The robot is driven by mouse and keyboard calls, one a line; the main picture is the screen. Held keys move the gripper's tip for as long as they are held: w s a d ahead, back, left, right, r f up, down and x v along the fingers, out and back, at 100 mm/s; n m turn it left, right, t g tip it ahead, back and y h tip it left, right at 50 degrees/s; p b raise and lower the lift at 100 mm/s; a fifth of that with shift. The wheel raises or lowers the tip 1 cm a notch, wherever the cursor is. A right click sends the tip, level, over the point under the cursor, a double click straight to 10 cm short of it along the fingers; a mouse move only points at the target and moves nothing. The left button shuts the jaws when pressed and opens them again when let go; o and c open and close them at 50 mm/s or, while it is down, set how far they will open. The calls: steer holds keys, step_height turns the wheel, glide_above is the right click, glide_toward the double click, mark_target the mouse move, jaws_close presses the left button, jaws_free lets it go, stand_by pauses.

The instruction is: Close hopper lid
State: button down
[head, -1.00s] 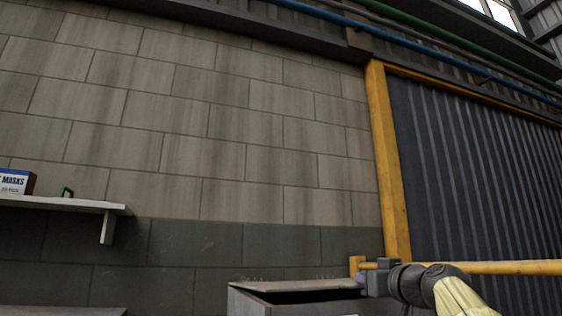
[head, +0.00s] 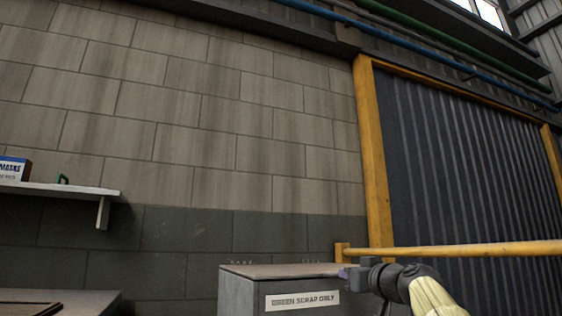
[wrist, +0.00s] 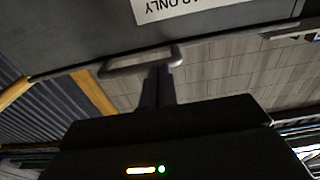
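The hopper (head: 240,291) is a grey box at the bottom of the head view, with a white "GREEN SCRAP ONLY" label on its front. Its lid (head: 290,270) lies flat on top, and no dark gap shows beneath it. My gripper (head: 346,272) is at the lid's right end. In the wrist view, which is upside down, a grey bar handle (wrist: 118,70) sticks out from the hopper's edge. My gripper's narrow dark fingers (wrist: 159,72) are together, with their tips at the handle. They lie side by side along the bar; whether they touch it I cannot tell.
A yellow rail (head: 460,249) and post (head: 370,170) stand behind my arm, before a dark corrugated door (head: 450,160). A white shelf (head: 60,190) with a mask box (head: 14,168) is on the left wall. A grey surface (head: 90,302) is at the lower left.

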steer(key=f+b+v, duration=0.1)
steer(key=v, duration=0.8)
steer(key=shift+b, duration=0.3)
stand_by(0.3)
steer(key=shift+s, duration=0.1)
